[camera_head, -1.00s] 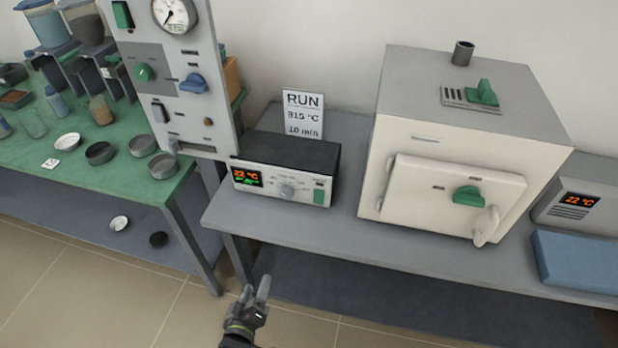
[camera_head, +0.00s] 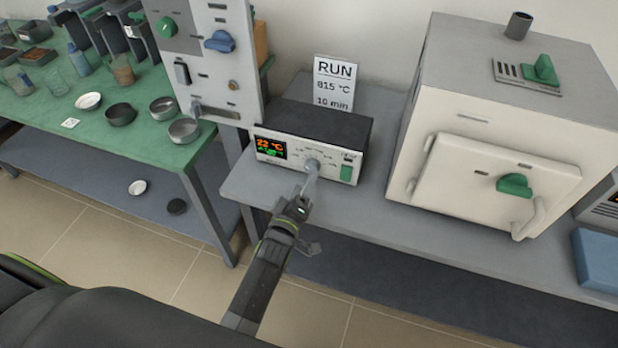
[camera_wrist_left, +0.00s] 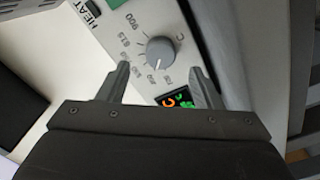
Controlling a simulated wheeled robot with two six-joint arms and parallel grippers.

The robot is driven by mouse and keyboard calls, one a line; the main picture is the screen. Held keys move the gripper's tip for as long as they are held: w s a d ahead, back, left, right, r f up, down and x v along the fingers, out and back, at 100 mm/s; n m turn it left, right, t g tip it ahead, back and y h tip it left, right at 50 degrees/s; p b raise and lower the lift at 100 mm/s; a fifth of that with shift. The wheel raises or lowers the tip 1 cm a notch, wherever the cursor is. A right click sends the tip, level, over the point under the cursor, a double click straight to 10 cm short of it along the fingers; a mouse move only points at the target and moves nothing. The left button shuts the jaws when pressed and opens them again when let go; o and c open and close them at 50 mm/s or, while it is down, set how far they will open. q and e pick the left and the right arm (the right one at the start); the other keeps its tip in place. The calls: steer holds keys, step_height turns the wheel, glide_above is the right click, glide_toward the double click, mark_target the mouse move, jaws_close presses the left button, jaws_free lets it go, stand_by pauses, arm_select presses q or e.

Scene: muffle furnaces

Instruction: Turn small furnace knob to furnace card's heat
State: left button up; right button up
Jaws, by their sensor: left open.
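The furnace card (camera_head: 334,84) stands behind the controller and reads RUN, 815 °C, 10 min. The small controller box (camera_head: 310,140) has a black top, a pale front, a display (camera_head: 270,148) reading 22 °C and a green switch. My left gripper (camera_head: 308,187) is open in front of the knob. In the left wrist view its fingers (camera_wrist_left: 160,88) stand apart, with the knob ahead between them and clear of both. My right gripper is not in view.
The white furnace (camera_head: 500,130) with a green handle stands right of the controller on the grey bench (camera_head: 245,180). A green table (camera_head: 140,145) holds dishes and bottles. A blue block (camera_head: 597,262) lies at far right.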

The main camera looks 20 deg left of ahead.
mark_target(311, 170)
arm_select(q)
steer(key=w, duration=0.1)
steer(key=w+b, duration=0.2)
steer(key=w, duration=0.1)
steer(key=shift+f, duration=0.3)
steer(key=shift+w+d+r+b, duration=0.1)
steer(key=shift+w+r+b, duration=0.1)
steer(key=shift+w+b, duration=0.35)
steer(key=shift+w, duration=0.1)
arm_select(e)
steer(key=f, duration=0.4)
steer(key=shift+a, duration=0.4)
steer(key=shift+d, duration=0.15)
arm_select(q)
steer(key=c, duration=1)
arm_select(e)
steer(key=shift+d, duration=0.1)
